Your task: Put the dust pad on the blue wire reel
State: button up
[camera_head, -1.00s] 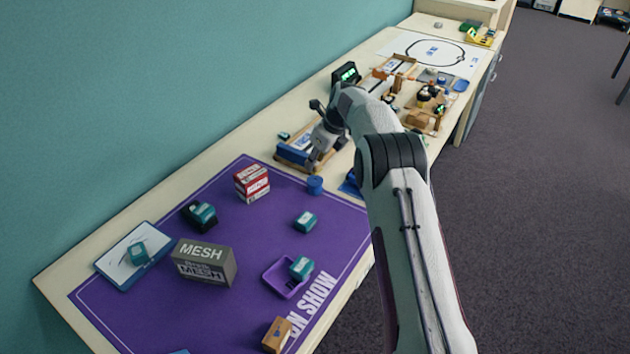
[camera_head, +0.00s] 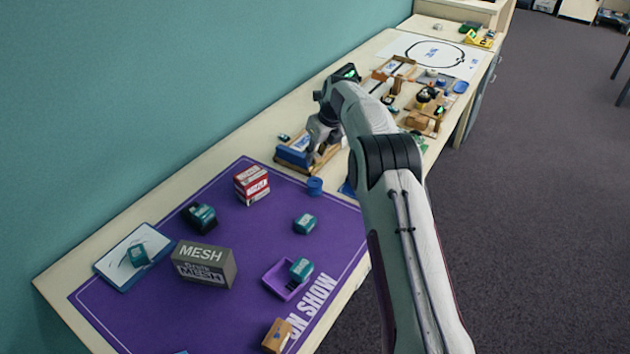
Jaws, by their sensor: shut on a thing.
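My gripper (camera_head: 316,153) is over the wooden tray at the back edge of the purple mat, pointing down. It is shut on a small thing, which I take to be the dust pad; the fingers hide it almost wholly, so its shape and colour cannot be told. The blue wire reel (camera_head: 315,187), a short blue cylinder, stands upright near the mat's far right corner. It is in front of the gripper and apart from it, with nothing visible on its top.
The wooden tray (camera_head: 327,159) holds a blue block (camera_head: 292,156). Red and white boxes (camera_head: 252,184), a grey MESH box (camera_head: 204,264) and several teal items stand on the purple mat (camera_head: 240,315). My arm covers part of the table's right side.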

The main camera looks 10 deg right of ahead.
jog(key=shift+f, duration=1.3)
jog(key=shift+f, duration=2.65)
jog(key=shift+f, duration=0.1)
jog(key=o, duration=1)
jog(key=shift+f, duration=0.1)
jog(key=v, duration=1.2)
jog(key=shift+r, duration=0.2)
